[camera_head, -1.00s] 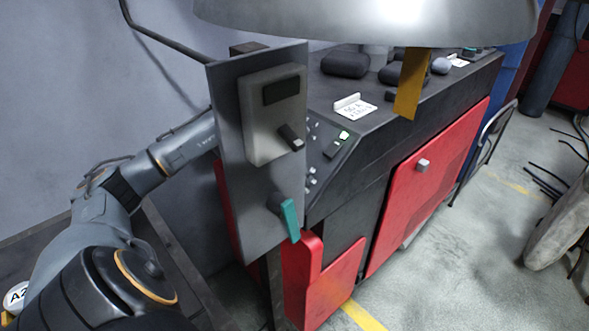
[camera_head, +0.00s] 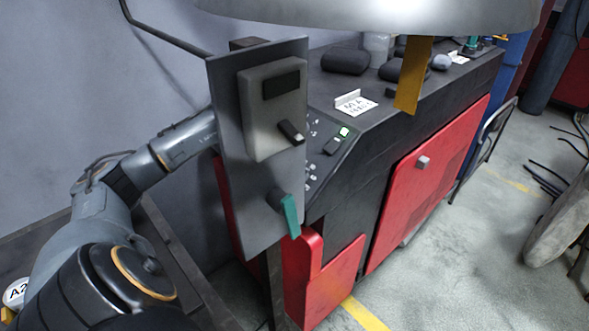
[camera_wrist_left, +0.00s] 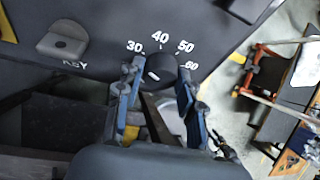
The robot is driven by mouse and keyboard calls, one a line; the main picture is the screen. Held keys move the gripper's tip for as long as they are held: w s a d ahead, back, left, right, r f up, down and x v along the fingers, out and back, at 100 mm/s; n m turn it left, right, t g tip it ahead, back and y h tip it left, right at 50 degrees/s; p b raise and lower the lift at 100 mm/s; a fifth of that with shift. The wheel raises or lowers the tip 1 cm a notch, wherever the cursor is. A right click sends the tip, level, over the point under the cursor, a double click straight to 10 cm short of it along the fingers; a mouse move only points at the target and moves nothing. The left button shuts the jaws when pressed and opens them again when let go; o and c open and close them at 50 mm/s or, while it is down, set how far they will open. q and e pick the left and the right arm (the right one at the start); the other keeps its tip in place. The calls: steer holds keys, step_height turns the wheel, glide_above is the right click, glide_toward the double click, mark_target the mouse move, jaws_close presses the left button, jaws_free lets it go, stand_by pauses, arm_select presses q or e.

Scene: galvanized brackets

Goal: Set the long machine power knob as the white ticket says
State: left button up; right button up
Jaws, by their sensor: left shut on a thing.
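The dark round power knob (camera_wrist_left: 166,62) shows in the left wrist view, with 30, 40, 50 and 60 printed around its upper side. Its short white mark lies toward the lower left, away from those numbers. My left gripper (camera_wrist_left: 160,78) has its blue fingers on either side of the knob, shut on it. In the head view the left hand is hidden behind the grey panel. The long red and black machine (camera_head: 425,195) runs to the back right. A white ticket (camera_head: 356,106) stands on its top; its small first line looks like 50 A or 60 A.
A grey upright panel (camera_head: 225,170) with a dark-handled switch box and a teal lever stands close in front. A metal lamp shade (camera_head: 390,15) hangs above. A grey tab marked KEY (camera_wrist_left: 62,40) is left of the knob. Another white ticket (camera_head: 459,59) lies farther back.

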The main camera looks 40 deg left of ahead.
arm_select(q)
steer(key=m+y+b, duration=0.1)
steer(key=m, duration=0.2)
steer(key=shift+d, duration=0.1)
steer(key=m+y+b, duration=0.1)
steer(key=m, duration=0.2)
steer(key=shift+d+f+b, duration=0.1)
steer(key=shift+b, duration=0.25)
steer(key=m+y+b, duration=0.1)
steer(key=m+b, duration=0.1)
steer(key=m, duration=0.3)
steer(key=shift+d+t+b, duration=0.15)
steer(key=shift+t+b, duration=0.15)
steer(key=shift+t, duration=0.1)
steer(key=shift+s+m, duration=0.1)
steer(key=shift+m, duration=0.3)
steer(key=shift+y, duration=0.3)
steer(key=o, duration=1.2)
steer(key=shift+c, duration=0.2)
step_height(320, 180, up, 10)
